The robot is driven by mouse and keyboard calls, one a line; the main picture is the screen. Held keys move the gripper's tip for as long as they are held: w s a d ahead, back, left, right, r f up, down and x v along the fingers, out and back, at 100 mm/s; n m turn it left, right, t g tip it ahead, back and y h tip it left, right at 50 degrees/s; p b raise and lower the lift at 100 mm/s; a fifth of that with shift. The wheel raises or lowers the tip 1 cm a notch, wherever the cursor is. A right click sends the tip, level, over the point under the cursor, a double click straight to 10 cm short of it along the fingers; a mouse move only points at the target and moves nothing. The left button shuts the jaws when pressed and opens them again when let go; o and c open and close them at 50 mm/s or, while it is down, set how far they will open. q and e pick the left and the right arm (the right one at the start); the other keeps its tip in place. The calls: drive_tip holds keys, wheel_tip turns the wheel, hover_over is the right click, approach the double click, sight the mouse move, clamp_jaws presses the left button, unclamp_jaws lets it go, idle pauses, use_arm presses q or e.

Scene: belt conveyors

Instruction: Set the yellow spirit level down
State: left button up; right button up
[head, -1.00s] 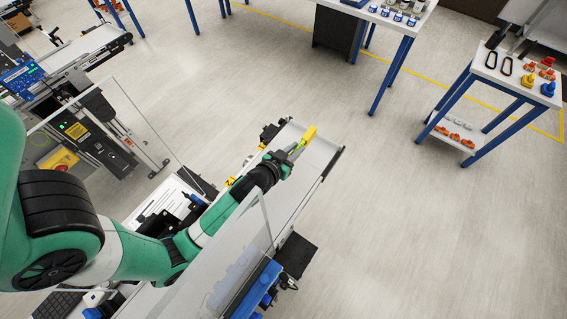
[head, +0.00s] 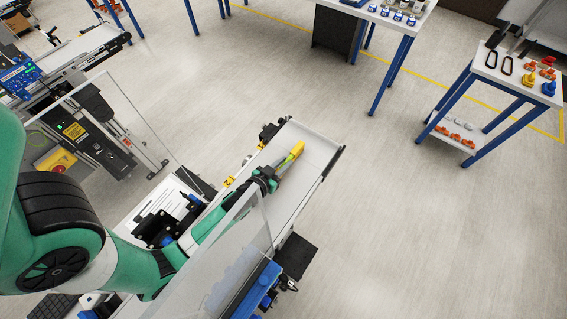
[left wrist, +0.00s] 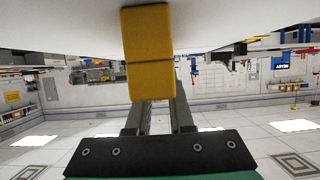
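The yellow spirit level (head: 292,155) is a slim bar over the far end of the white conveyor belt (head: 312,160) in the head view. My left gripper (head: 273,175) is at its near end and appears shut on it. In the left wrist view the level (left wrist: 148,45) shows as a yellow block at the fingers of my left gripper (left wrist: 158,108), with a pale surface beyond it. The level is low over the belt, but I cannot tell whether it touches. My right gripper is not in view.
A clear panel (head: 245,250) stands along the near part of the conveyor. Small yellow parts and a dark sensor (head: 268,132) sit at the belt's left edge. The belt right of the level is bare. Tables with parts (head: 515,75) stand far off at the right.

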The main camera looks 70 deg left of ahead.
use_arm(q)
drive_tip(key=o, duration=0.4)
drive_tip(key=shift+o, duration=0.2)
drive_tip(key=shift+r, duration=0.2)
drive_tip(key=v, duration=1.1)
drive_tip(key=shift+s+d+b, duration=0.1)
drive_tip(key=shift+s+b, duration=0.05)
drive_tip(key=shift+b, duration=0.15)
drive_tip(key=shift+s+d+r, duration=0.1)
drive_tip(key=shift+s+r, duration=0.05)
drive_tip(key=shift+s, duration=0.1)
drive_tip(key=shift+w, duration=0.1)
